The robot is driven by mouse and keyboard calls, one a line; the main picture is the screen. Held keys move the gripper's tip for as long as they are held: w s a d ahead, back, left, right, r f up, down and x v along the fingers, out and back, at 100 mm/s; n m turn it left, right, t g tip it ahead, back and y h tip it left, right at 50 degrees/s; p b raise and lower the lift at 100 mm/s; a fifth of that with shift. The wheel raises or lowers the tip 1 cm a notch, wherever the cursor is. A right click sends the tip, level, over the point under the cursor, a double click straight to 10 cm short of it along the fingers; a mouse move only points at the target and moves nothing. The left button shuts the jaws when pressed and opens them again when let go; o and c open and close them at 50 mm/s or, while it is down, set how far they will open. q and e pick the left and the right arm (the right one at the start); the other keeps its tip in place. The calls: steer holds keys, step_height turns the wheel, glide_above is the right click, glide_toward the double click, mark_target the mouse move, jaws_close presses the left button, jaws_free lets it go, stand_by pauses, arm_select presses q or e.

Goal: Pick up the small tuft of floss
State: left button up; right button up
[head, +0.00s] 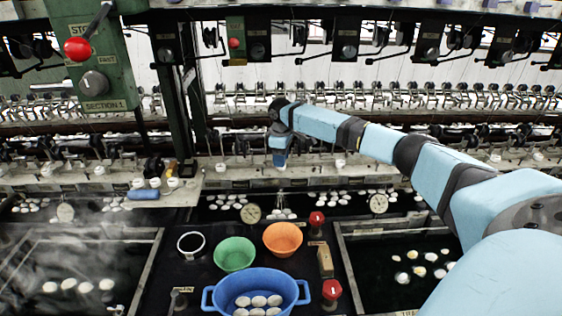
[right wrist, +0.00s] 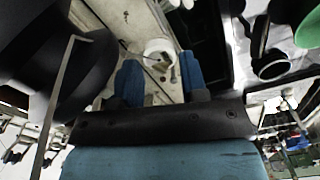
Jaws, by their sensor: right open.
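My right gripper (head: 279,158) reaches over the pale ledge (head: 240,173) behind the basins, pointing down. In the right wrist view its two blue fingers (right wrist: 160,76) are apart with nothing held between them. My left gripper is not in view.
A green bowl (head: 234,252), an orange bowl (head: 283,238) and a blue two-handled basin (head: 256,283) stand on the dark middle counter. Water basins with pale cocoons lie left (head: 78,287) and right (head: 419,268). Machine hardware crowds the space behind the ledge.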

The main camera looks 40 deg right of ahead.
jaws_close()
